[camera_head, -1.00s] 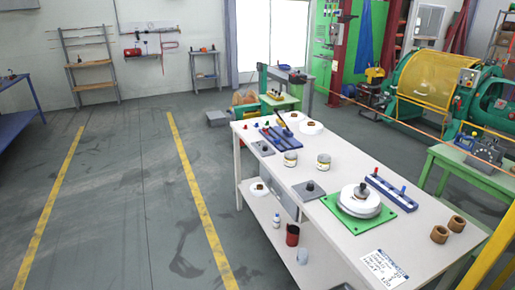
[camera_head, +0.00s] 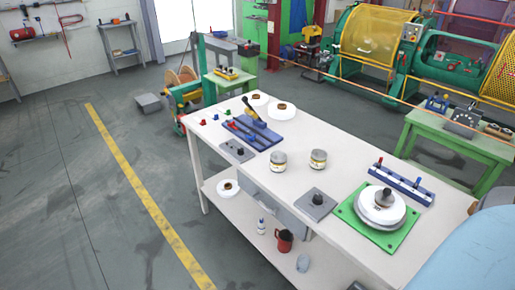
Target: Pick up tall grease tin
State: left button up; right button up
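Two similar tins with pale labels stand upright on the white workbench (camera_head: 335,205): a left tin (camera_head: 278,161) and a right tin (camera_head: 318,160). They stand side by side with a gap between them, near the middle of the bench. They look close in height, and I cannot tell from here which is the tall grease tin. Neither of my grippers is in view. A smooth light-blue shape at the lower right, probably part of my own arm, covers the bench's near right corner.
A blue rack (camera_head: 252,134) with a tool lies left of the tins. A grey plate (camera_head: 318,203) with a knob stands in front. A green plate (camera_head: 348,215) with white discs and another blue rack (camera_head: 402,184) are at right. A lower shelf (camera_head: 235,210) holds a red mug (camera_head: 284,241).

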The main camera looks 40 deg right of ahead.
aim_at(278, 163)
jog(key=i+z, duration=0.35)
jog(key=i+j+z, duration=0.2)
jog(key=i+z, duration=0.2)
jog(key=i+j+z, duration=0.35)
jog(key=k+l, duration=0.1)
